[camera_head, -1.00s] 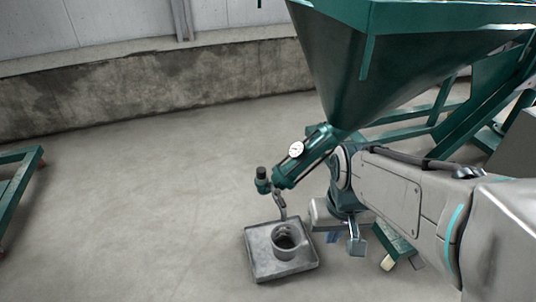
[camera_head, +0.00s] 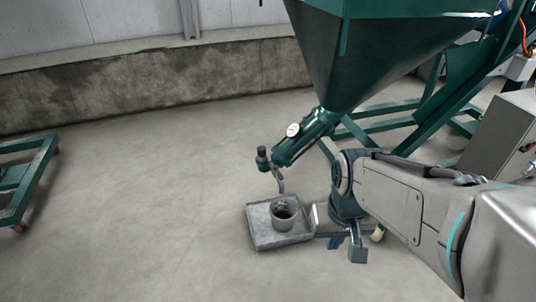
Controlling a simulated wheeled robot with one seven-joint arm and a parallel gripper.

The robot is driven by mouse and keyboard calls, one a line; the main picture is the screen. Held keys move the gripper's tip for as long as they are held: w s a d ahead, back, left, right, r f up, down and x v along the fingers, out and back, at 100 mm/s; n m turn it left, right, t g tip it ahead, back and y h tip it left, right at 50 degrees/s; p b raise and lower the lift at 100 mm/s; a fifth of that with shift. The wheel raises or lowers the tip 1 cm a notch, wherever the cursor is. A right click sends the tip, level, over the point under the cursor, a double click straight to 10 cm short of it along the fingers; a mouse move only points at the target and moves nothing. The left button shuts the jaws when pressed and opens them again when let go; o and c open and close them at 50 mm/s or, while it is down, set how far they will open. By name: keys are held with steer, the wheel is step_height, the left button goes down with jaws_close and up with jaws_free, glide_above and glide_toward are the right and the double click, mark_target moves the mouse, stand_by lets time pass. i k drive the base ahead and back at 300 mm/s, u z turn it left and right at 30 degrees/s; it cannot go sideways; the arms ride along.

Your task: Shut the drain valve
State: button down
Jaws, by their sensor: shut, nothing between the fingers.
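The drain valve (camera_head: 263,158) sits at the lower end of a sloping green pipe (camera_head: 305,138) under the hopper. It has a dark knob on top, and a thin bent grey piece hangs below it. A grey pot (camera_head: 283,213) stands in a square grey tray (camera_head: 262,238) on the floor underneath. My gripper (camera_head: 347,250) hangs at the end of my arm, right of the tray and lower in the picture than the valve. It is shut and empty, apart from the valve. Its fingers are small and partly hidden by my wrist. The valve's handle position is not clear.
The green hopper (camera_head: 385,50) and its frame (camera_head: 425,120) stand above and behind my arm. A grey cabinet (camera_head: 500,135) is at the right. A green wheeled frame (camera_head: 42,165) is at the far left. The floor between is clear.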

mark_target(278, 172)
steer(key=k, duration=0.8)
steer(key=u, duration=0.4)
steer(key=i, duration=0.45)
steer(key=u, duration=0.95)
steer(key=i, duration=0.75)
steer(key=z, duration=0.55)
steer(key=i, duration=0.9)
steer(key=z, duration=0.95)
